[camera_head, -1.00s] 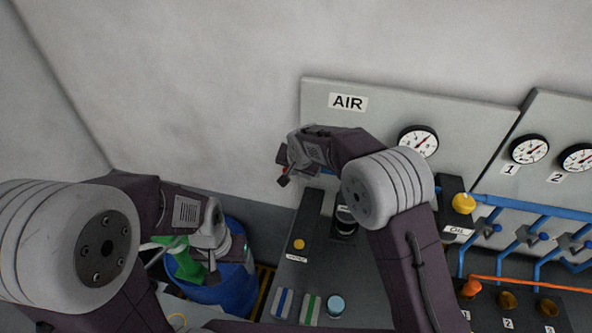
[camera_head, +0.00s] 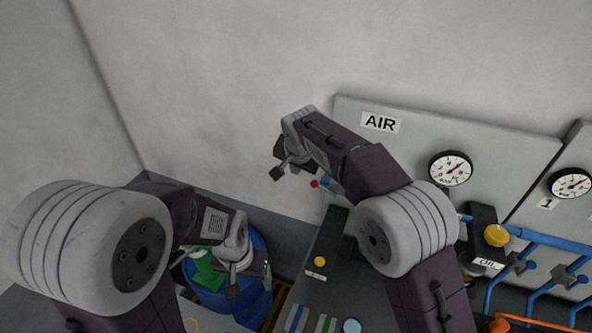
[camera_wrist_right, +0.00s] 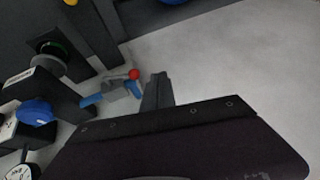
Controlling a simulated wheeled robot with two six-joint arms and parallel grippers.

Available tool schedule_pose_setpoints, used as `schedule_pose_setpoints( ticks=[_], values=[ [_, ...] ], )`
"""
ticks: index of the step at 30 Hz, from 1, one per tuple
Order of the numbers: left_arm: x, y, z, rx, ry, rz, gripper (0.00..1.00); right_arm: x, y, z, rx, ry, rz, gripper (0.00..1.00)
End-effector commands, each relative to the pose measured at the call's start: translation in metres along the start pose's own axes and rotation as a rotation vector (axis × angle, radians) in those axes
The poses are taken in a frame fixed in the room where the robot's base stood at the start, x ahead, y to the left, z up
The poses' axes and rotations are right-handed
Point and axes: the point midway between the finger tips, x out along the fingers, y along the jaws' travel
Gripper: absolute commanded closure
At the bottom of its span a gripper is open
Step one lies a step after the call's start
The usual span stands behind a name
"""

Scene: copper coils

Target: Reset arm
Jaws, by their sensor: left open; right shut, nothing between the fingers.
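My left gripper (camera_head: 250,277) hangs at the lower left in the head view, above or in front of the blue bin (camera_head: 214,297); its jaws are open and only partly visible. My right arm reaches up from the lower right, and my right gripper (camera_head: 281,171) is raised in front of the wall, left of the AIR panel. Its fingers are shut and hold nothing. In the right wrist view, the shut right fingers (camera_wrist_right: 157,92) point toward the bare wall and floor area.
The grey AIR panel (camera_head: 405,138) with gauges stands behind my right arm. A red-tipped blue valve (camera_head: 316,184) is close to the right gripper and also shows in the right wrist view (camera_wrist_right: 133,75). Blue pipes (camera_head: 560,240) run at the right. Open wall lies above.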

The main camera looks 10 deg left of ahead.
Motion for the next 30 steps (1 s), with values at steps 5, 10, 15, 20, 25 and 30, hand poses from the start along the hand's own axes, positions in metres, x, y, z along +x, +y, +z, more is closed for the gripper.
schedule_pose_setpoints(
  ticks=[5,10,15,20,25,30],
  values=[
    [0.0,0.0,0.0,0.0,0.0,0.0,0.26,-0.001,-0.001,0.0,0.0,-0.001,0.001,1.0],
    [0.0,0.0,0.0,0.0,0.0,0.0,0.26,-0.001,-0.001,0.0,0.0,-0.001,0.001,1.0],
    [0.007,0.0,0.001,0.0,0.0,0.0,0.26,0.007,0.013,0.003,-0.008,-0.009,0.012,1.0],
    [0.044,-0.001,0.005,0.0,0.0,0.0,0.26,0.042,0.101,0.029,-0.065,-0.077,0.081,1.0],
    [0.082,-0.002,0.009,0.0,0.0,0.0,0.26,0.068,0.216,0.086,-0.132,-0.181,0.144,1.0],
    [0.118,-0.002,0.012,0.0,0.0,0.0,0.26,0.08,0.313,0.167,-0.174,-0.286,0.179,1.0]
  ],
)
